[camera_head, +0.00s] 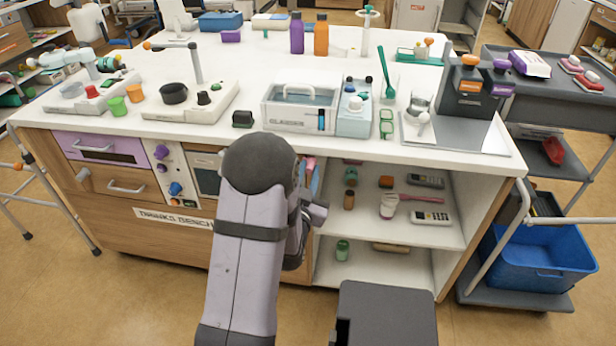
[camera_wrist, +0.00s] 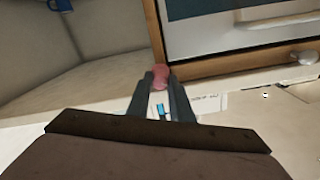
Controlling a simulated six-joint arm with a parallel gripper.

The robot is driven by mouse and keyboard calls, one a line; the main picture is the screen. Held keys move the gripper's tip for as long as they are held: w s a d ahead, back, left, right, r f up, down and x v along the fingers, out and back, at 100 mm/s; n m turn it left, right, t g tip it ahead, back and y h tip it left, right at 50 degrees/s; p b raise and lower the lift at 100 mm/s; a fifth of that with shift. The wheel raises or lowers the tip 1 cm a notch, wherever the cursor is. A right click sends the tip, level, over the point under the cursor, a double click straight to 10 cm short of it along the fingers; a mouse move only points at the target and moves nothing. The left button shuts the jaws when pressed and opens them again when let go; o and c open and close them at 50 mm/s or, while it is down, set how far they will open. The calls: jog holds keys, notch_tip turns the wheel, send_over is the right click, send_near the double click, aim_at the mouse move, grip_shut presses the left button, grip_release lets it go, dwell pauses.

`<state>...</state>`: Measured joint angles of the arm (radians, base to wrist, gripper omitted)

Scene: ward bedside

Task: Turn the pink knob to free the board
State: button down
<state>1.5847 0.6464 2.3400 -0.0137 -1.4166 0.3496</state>
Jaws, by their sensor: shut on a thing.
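The pink knob (camera_wrist: 159,73) sits at the lower left corner of a wood-framed panel (camera_wrist: 240,52), which seems to be the board, in the wrist view. My gripper (camera_wrist: 160,84) has its two fingers on either side of the knob and is shut on it. The panel has a wooden edge, a white face and a dark blue-grey area, and is cut off by the picture's top and right edges. In the head view my arm hides the gripper and most of this place; a bit of pink and blue (camera_head: 315,175) shows just right of the arm.
An open shelf (camera_head: 405,235) with small bottles and devices lies right of my arm. A drawer (camera_head: 125,186) and control panel are on the left. A grey cart (camera_head: 560,165) stands at right.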

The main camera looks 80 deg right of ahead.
jog(key=m+b, duration=0.1)
jog(key=m, duration=0.1)
jog(key=m+b, duration=0.1)
jog(key=m, duration=0.2)
jog(key=shift+f+m+b, duration=0.2)
jog(key=shift+m+b, duration=0.1)
jog(key=m+b, duration=0.2)
jog(key=m, duration=0.3)
jog(key=shift+s, duration=0.1)
jog(key=shift+m, duration=0.3)
jog(key=c, duration=1.6)
grip_release()
jog(key=shift+r, duration=0.1)
